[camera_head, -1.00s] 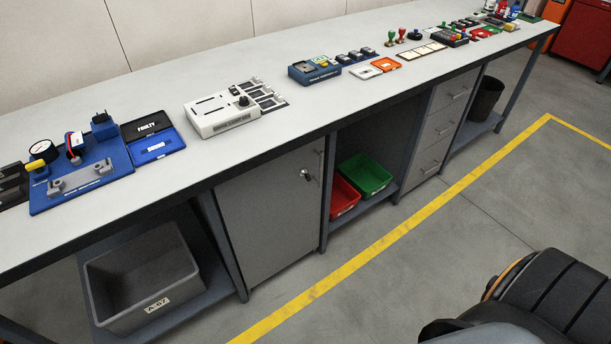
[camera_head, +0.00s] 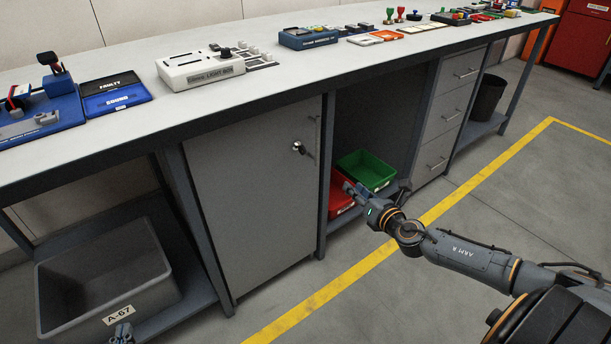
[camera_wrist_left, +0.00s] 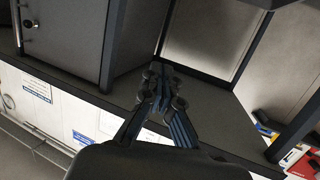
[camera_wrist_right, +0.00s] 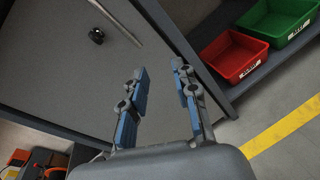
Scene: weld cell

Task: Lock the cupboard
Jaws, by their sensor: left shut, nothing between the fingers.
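The grey cupboard door (camera_head: 250,200) under the bench looks shut in the head view. Its lock, with a small metal key or knob (camera_head: 298,147), sits near the door's right edge beside a vertical bar handle (camera_head: 318,135). In the right wrist view the lock (camera_wrist_right: 96,36) and handle (camera_wrist_right: 120,22) show at the upper left, beyond the fingers. My right gripper (camera_head: 350,190) is right of and below the lock, in front of the red bin. Its fingers (camera_wrist_right: 160,76) are apart and empty. My left gripper (camera_head: 122,332) is low at the left, shut and empty (camera_wrist_left: 160,78).
A red bin (camera_wrist_right: 235,58) and a green bin (camera_head: 366,170) stand on the open shelf right of the cupboard. A grey crate (camera_head: 120,280) is on the shelf to its left. The bench top (camera_head: 130,140) overhangs the door. Floor in front is clear.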

